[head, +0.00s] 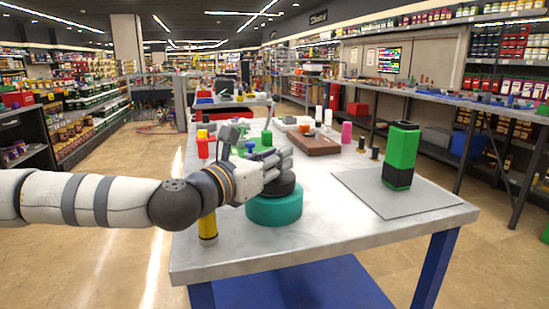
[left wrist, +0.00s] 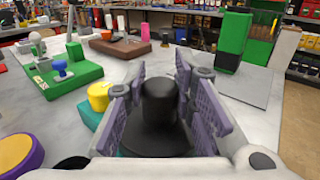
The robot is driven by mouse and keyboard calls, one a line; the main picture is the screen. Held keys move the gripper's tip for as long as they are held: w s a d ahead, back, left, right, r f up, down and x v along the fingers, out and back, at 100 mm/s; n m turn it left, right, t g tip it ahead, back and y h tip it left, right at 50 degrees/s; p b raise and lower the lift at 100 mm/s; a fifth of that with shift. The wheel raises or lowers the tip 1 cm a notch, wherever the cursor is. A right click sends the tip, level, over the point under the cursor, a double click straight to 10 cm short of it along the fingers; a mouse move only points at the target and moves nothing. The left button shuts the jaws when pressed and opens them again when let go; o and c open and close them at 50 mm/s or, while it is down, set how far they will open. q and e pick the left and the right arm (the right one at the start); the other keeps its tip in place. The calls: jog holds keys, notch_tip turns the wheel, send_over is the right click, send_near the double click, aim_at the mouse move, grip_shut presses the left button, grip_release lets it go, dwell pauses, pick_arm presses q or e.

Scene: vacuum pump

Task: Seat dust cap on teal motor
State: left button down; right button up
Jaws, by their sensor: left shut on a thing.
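The teal motor (head: 273,210) is a short, wide round body on the grey table, near its front left. The dust cap (head: 284,185) is a black disc directly over the motor's top. In the left wrist view, the cap's wide flange (left wrist: 153,137) and upright black knob (left wrist: 160,97) show between the fingers. My left gripper (head: 280,166) is shut on the cap's knob from above; its purple-grey finger pads flank it in the wrist view (left wrist: 160,88). The cap looks level, but I cannot tell whether it touches the motor. My right gripper is not in view.
A green and black block (head: 402,155) stands on a grey mat (head: 440,202) at the right. A brown tray (head: 316,145), a pink cylinder (head: 346,132) and small black parts stand farther back. A yellow cylinder (head: 208,228) is left of the motor. The table's front right is clear.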

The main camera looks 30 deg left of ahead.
pick_arm(q)
jog(key=shift+f, duration=0.3)
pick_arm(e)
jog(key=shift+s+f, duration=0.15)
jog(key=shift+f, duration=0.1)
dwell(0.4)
pick_arm(q)
jog(key=c, duration=1.3)
grip_release()
jog(key=shift+r+p, duration=2.05)
jog(key=shift+r, duration=2.55)
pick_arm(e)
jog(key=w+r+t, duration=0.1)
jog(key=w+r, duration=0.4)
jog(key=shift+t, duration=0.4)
pick_arm(q)
jog(key=shift+f, duration=0.1)
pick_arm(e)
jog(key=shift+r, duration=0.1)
